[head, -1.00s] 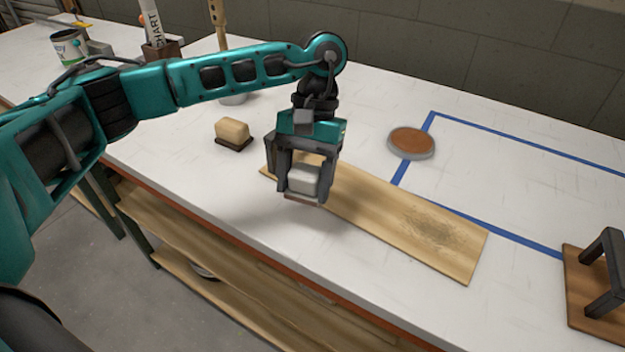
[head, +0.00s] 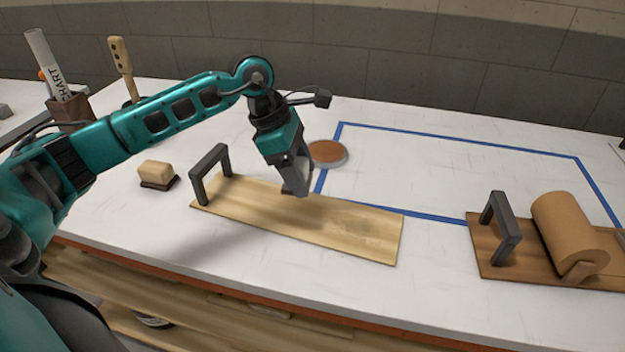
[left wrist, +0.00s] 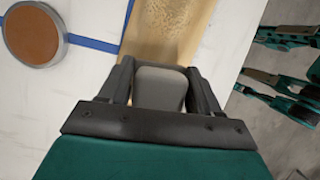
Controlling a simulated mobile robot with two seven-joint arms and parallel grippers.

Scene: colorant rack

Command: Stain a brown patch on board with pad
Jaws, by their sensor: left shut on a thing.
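My left gripper (head: 298,178) is shut on a grey-white pad, which shows between the fingers in the left wrist view (left wrist: 160,88). The gripper is tilted over the wooden board (head: 270,215), near its far edge. Whether the pad touches the board cannot be told. The board is pale wood with a faint darker, speckled patch (head: 368,236) toward its right end; this patch also shows at the top of the left wrist view (left wrist: 185,15). A round dish of brown colorant (head: 328,152) sits just behind the gripper. My right gripper is not in view.
A black handle (head: 211,174) stands at the board's left end. A tan block brush (head: 157,174) lies left of it. A roll of brown paper (head: 568,233) on a wooden base with a handle stands at right. Blue tape (head: 450,141) outlines a clear area behind.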

